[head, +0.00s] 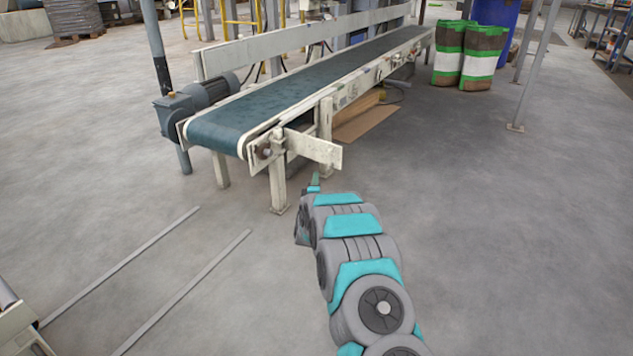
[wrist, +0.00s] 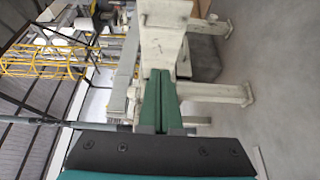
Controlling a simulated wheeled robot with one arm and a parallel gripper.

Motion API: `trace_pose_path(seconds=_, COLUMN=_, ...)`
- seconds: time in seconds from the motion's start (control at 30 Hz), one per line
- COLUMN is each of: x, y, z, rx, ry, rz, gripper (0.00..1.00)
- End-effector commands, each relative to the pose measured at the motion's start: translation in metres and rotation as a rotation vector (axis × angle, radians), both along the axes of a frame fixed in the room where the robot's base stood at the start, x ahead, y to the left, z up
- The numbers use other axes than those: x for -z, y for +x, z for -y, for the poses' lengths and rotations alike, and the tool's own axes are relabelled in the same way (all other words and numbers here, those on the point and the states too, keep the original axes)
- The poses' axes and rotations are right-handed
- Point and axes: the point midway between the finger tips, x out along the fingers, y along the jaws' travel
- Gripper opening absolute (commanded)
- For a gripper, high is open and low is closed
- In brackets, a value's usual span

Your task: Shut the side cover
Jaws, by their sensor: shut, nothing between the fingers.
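The side cover seems to be the short cream panel (head: 316,148) at the near end of the conveyor (head: 285,85). It stands out to the right from the frame, swung away from the conveyor's side. My gripper (head: 314,180) is just below and in front of this panel in the head view, mostly hidden behind my own arm. In the wrist view, my gripper (wrist: 157,78) has its green fingers together, with nothing between them. A cream panel (wrist: 160,40) lies straight past the fingertips there. I cannot tell if the fingertips touch it.
A grey motor (head: 200,100) sits on the conveyor's left side. Conveyor legs (head: 277,185) stand close to my gripper. Two floor rails (head: 185,290) lie at the lower left. Green-and-white sacks (head: 480,55) stand at the back right. The floor on the right is clear.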

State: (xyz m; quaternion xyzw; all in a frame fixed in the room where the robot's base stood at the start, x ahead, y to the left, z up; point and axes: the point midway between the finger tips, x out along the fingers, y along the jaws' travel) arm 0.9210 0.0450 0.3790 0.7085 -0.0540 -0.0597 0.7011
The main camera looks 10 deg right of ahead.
Motion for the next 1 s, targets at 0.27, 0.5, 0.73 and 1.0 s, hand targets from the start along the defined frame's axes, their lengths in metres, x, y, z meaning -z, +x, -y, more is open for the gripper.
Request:
trace_pose_path(seconds=0.27, x=0.002, y=0.032, z=0.005, rx=0.000, ry=0.001, rz=0.001, gripper=0.00)
trace_pose_path(seconds=0.5, x=0.004, y=0.056, z=0.009, rx=0.000, ry=0.000, rz=-0.001, gripper=0.00)
trace_pose_path(seconds=0.73, x=0.002, y=0.077, z=0.024, rx=0.002, ry=0.001, rz=0.002, gripper=0.00)
trace_pose_path(seconds=1.0, x=0.003, y=0.090, z=0.042, rx=0.000, ry=0.000, rz=0.000, gripper=0.00)
